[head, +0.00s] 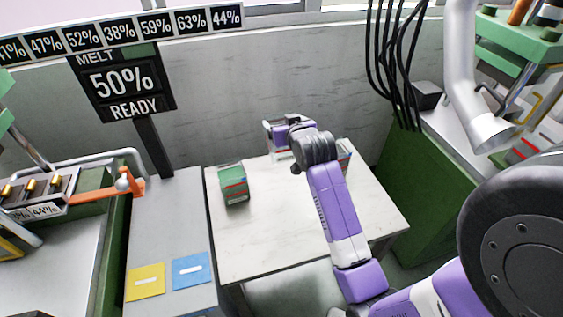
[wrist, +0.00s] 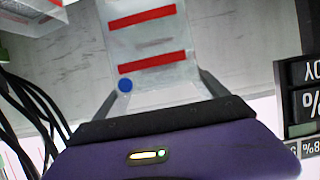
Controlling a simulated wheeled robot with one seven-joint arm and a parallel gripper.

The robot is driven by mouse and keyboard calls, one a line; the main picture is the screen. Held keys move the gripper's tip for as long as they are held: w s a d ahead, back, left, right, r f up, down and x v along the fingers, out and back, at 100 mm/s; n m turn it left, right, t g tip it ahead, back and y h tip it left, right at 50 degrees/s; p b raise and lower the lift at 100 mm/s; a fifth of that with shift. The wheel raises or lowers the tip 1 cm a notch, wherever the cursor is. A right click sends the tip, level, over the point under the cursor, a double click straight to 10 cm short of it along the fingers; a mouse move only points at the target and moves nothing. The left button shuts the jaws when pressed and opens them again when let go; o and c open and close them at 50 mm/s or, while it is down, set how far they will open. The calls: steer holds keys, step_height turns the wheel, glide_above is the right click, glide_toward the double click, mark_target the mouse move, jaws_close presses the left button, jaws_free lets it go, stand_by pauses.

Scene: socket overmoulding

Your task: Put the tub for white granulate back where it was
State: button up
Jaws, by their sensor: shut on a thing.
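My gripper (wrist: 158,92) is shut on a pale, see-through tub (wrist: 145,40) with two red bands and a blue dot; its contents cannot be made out. In the head view my gripper (head: 281,137) is over the back of the white table (head: 275,220), with the wrist hiding most of the held tub. I cannot tell whether that tub touches the table.
A green-topped tub (head: 234,184) stands at the table's left. Another tub (head: 344,155) is at the back right, partly behind my arm. Black cables (head: 398,70) hang at the back. Yellow (head: 145,282) and blue (head: 191,270) squares lie on the grey counter. The table's front left is clear.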

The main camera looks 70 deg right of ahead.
step_height(320, 180, down, 14)
steer(key=shift+f, duration=0.4)
steer(key=o, duration=2)
